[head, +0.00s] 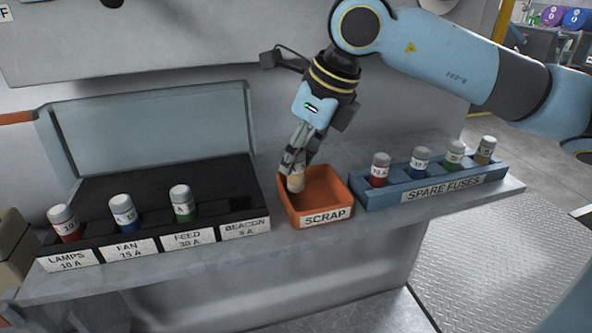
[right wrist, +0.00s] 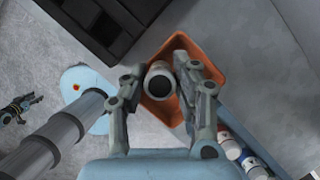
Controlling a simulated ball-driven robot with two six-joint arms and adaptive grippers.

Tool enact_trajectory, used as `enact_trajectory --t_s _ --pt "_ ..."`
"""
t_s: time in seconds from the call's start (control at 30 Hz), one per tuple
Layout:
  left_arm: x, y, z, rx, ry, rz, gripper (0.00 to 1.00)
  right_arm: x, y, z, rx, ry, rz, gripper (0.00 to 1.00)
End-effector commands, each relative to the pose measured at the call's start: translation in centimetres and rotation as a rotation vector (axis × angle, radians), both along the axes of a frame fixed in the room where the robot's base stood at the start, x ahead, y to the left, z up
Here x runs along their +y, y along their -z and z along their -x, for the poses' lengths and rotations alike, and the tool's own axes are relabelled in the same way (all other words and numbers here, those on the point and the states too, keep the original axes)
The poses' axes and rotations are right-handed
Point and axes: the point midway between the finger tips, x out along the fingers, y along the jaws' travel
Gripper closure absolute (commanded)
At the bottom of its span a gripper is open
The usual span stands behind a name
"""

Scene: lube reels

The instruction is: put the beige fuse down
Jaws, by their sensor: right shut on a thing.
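The beige fuse (head: 296,181) is in my right gripper (head: 298,162), which is shut on it. The gripper holds it upright or nearly so over the left part of the orange SCRAP bin (head: 325,217). In the right wrist view the fuse (right wrist: 160,82) shows end-on between the fingers of the gripper (right wrist: 160,75), with the bin (right wrist: 181,42) below and around it. Whether the fuse touches the bin floor I cannot tell. No left gripper shows in the head view.
Left of the bin, a black fuse box (head: 228,214) holds red, blue and green fuses; its BEACON place looks empty. Right of the bin, a blue SPARE FUSES rack (head: 400,192) holds several fuses, including another beige one (head: 485,150). The grey shelf's front edge is close.

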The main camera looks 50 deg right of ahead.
Motion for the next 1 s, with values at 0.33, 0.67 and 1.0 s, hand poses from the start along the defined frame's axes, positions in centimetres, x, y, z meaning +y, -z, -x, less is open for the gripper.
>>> enact_trajectory --t_s 0.33,0.67,1.0 --pt "0.0 0.5 0.1 0.001 0.000 0.000 0.60 0.0 3.1 0.0 0.000 0.000 0.001 1.00" --pt "0.0 0.8 0.1 0.002 0.000 0.000 0.60 0.0 3.4 0.1 0.000 0.001 0.000 0.59" --pt "0.0 0.7 0.1 0.002 0.000 0.000 0.60 0.0 3.3 0.0 0.000 0.001 0.000 0.49"
